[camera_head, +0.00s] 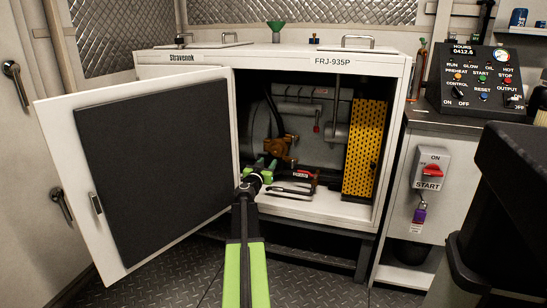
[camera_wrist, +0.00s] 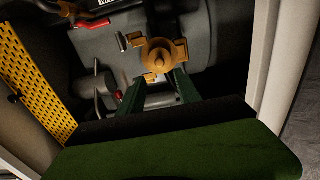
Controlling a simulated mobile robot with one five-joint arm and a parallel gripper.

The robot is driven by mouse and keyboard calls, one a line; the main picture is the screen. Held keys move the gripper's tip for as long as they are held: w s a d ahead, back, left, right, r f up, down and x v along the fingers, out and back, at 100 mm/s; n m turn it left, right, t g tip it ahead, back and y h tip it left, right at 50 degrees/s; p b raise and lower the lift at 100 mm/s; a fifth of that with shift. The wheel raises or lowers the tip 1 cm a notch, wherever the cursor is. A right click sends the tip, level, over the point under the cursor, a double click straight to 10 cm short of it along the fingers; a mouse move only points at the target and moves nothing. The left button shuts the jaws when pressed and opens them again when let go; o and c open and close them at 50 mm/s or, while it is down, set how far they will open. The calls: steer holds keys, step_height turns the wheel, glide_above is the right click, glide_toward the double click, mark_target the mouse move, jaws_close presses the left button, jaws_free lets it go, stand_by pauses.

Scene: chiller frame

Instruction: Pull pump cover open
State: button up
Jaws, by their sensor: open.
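An orange-brown pump fitting (camera_head: 278,149) sits inside the open white cabinet, left of centre. I take it for the pump cover; its outline is small and partly dark. In the wrist view the same fitting (camera_wrist: 166,53) shows a round hub with short tabs. My gripper (camera_head: 265,166) reaches into the cabinet just below and left of the fitting. In the wrist view my gripper (camera_wrist: 159,78) has its two green fingers apart and empty, pointing at the fitting's lower part. I cannot tell whether they touch it.
The cabinet door (camera_head: 150,165) stands swung open at the left. A yellow perforated panel (camera_head: 364,148) stands at the cabinet's right side. A grey tank (camera_wrist: 110,50) and a red-handled part (camera_head: 302,176) crowd the inside. A control panel (camera_head: 482,78) is at the right.

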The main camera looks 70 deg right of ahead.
mark_target(275, 153)
steer(key=d, duration=0.8)
steer(key=shift+w+d, duration=0.2)
steer(key=shift+d, duration=0.1)
jaws_close()
stand_by(0.9)
